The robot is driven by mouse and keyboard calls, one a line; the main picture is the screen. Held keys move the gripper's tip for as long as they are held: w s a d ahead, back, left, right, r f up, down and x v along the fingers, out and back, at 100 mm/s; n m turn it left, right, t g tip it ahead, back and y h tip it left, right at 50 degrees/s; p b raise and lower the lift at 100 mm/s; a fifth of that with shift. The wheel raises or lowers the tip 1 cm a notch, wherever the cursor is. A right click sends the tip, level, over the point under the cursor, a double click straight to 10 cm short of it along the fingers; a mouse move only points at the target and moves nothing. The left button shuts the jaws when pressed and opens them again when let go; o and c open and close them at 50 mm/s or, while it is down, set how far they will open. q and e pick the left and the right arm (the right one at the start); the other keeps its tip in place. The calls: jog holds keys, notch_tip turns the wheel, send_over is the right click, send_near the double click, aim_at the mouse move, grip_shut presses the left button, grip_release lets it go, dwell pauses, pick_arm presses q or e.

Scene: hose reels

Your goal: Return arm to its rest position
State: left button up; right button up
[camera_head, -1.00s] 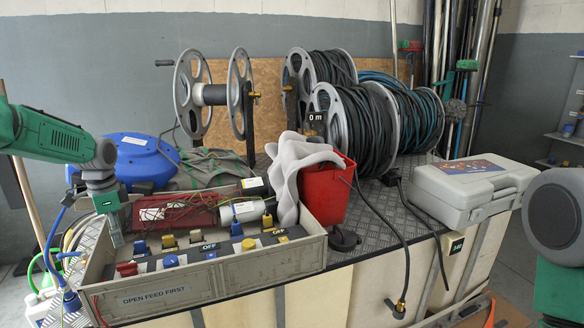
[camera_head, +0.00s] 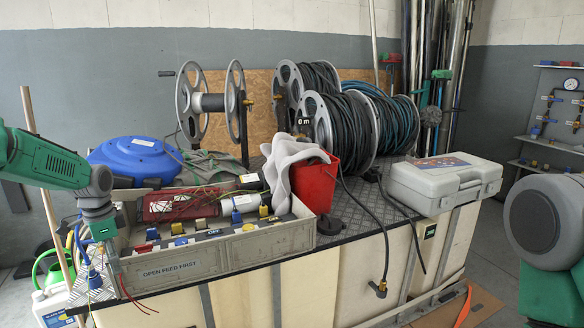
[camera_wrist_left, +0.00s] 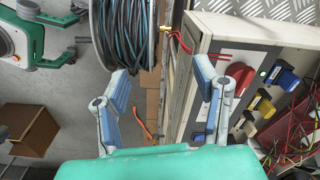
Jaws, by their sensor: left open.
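My green left arm enters the head view from the left. Its left gripper (camera_head: 104,262) points down beside the left end of the grey switch box (camera_head: 217,262) labelled "OPEN FEED FIRST". The left wrist view shows the open left gripper (camera_wrist_left: 163,85) with two blue-grey fingers spread apart and nothing between them. The same box (camera_wrist_left: 197,95) is to the right of the fingers there. My right gripper is out of view.
A red bucket (camera_head: 314,186) with a grey cloth stands behind the box's right end. A jug (camera_head: 52,308) stands at lower left.

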pick_arm(q)
jog(key=s+d+f+n, duration=0.4)
jog(key=s+d+f, duration=1.2)
jog(key=d+f, duration=0.3)
jog(key=s+d+f+n, duration=0.1)
jog(key=s+n, duration=0.3)
jog(key=s, duration=1.9)
jog(key=shift+s+d+f+n, duration=0.15)
jog(key=shift+s+d+n, duration=0.15)
jog(key=shift+s+d, duration=0.1)
